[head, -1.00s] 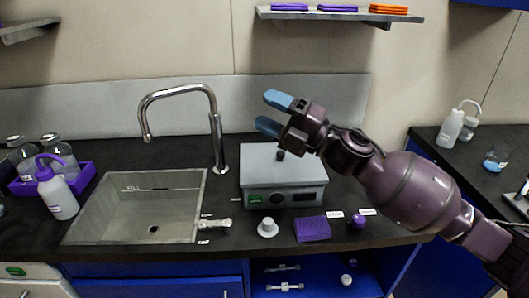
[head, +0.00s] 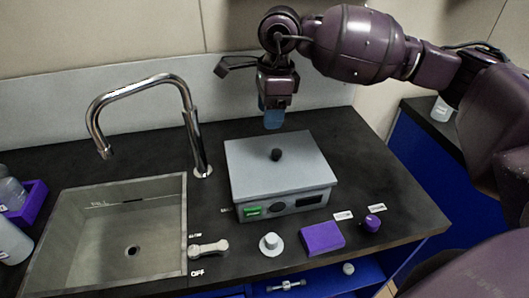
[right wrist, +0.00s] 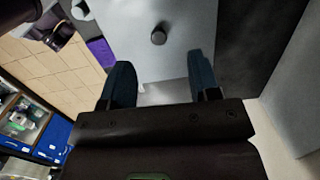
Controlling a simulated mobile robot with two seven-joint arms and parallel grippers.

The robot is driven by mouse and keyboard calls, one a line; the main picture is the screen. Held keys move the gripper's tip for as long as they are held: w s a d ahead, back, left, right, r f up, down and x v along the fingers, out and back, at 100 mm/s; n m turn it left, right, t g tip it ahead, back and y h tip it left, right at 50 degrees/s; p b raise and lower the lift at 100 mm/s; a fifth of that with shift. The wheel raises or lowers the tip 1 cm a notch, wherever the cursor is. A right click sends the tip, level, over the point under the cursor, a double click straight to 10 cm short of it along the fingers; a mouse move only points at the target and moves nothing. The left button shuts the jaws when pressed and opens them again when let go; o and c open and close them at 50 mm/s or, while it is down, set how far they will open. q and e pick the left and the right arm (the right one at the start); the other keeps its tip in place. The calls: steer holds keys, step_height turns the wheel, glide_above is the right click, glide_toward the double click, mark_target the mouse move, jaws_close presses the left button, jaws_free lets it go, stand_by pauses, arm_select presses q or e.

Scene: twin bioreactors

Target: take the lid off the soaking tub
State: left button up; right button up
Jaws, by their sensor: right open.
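The soaking tub (head: 284,204) is a grey box on the dark counter, with a green switch and a dark display on its front. Its flat grey lid (head: 252,170) lies on top, with a round black knob (head: 276,154) in the middle. My right gripper (head: 272,118) points down above the back part of the lid, open and empty, apart from the knob. In the right wrist view, the two blue fingers (right wrist: 160,84) are spread, and the knob (right wrist: 158,37) shows beyond them on the lid (right wrist: 185,22). My left gripper is not in view.
A sink (head: 120,230) with a curved tap (head: 190,125) is left of the tub. A valve handle (head: 208,249), a white round piece (head: 270,244), a purple block (head: 322,238) and a purple knob (head: 371,223) sit in front. The counter right of the tub (head: 365,175) is clear.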

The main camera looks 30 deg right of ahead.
mark_target(277, 151)
steer(key=shift+h, duration=0.5)
steer(key=f, duration=0.3)
steer(key=d+f, duration=0.1)
steer(key=f, duration=0.3)
steer(key=s+f, duration=0.1)
steer(key=f, duration=0.2)
steer(key=shift+d+f, duration=0.2)
steer(key=shift+f, duration=0.15)
jaws_close()
